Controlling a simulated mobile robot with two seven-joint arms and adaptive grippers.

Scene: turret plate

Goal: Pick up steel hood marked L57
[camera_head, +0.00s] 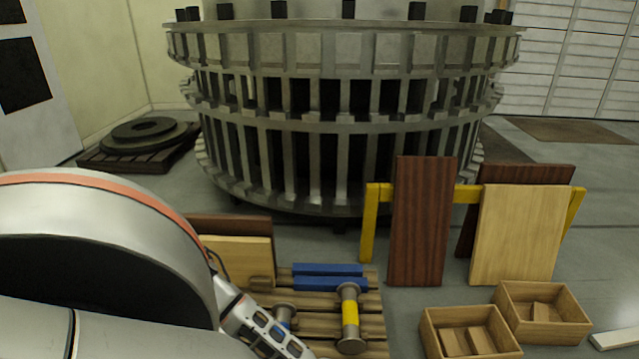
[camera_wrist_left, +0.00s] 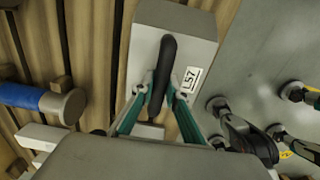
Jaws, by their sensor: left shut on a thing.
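The steel hood (camera_wrist_left: 197,30) is a grey box-like piece with a black bar handle (camera_wrist_left: 164,62) and a white label reading L57 (camera_wrist_left: 192,78), in the left wrist view. My left gripper (camera_wrist_left: 161,92) is shut on the handle, one finger on each side of it. The hood is over or on a slatted wooden pallet (camera_wrist_left: 88,40); I cannot tell whether it touches the slats. In the head view my left arm fills the lower left and I cannot make out the hood.
In the head view the pallet (camera_head: 373,325) carries blue blocks (camera_head: 325,276) and a yellow roller (camera_head: 350,318). Wooden boxes (camera_head: 430,335) stand right, before leaning boards (camera_head: 420,220).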

